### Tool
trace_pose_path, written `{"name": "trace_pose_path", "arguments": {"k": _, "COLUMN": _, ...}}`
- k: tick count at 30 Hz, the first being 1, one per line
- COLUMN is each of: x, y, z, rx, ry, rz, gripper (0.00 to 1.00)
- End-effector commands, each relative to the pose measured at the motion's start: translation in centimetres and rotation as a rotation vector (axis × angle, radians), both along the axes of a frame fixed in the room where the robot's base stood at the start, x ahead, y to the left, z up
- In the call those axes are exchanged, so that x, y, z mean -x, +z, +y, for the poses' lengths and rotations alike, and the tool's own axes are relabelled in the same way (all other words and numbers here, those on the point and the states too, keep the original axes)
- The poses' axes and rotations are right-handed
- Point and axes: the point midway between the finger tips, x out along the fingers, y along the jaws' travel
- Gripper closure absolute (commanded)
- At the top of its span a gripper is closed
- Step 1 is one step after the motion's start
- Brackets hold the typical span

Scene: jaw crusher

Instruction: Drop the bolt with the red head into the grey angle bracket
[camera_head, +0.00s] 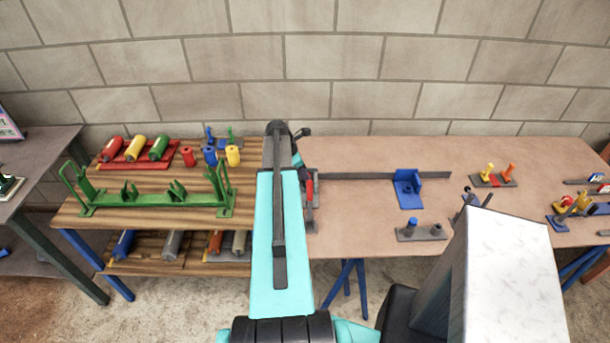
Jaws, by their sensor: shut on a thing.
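The bolt with the red head (310,188) shows as a small upright red piece just right of my arm. My gripper (304,173) is small and dark in this view, at the bolt's upper end, and is shut on it. A grey angle bracket (312,226) stands on the brown table directly below and around the bolt in the picture, partly hidden by my arm. I cannot tell whether the bolt's lower end is above the bracket or inside it.
A long grey bar (385,175) lies right of the gripper, leading to a blue angle bracket (408,190). A grey plate with a blue peg (420,232) lies nearer. A green stand (150,197) and coloured cylinders are on the left table. The brown table's middle is mostly clear.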

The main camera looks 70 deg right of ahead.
Motion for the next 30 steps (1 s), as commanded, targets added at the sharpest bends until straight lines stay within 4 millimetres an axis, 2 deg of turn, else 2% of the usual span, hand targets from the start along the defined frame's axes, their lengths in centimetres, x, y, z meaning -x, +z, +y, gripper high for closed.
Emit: {"name": "trace_pose_path", "arguments": {"k": 30, "x": 0.0, "y": -2.0, "z": 0.0, "rx": 0.001, "ry": 0.0, "rz": 0.0, "gripper": 1.0}}
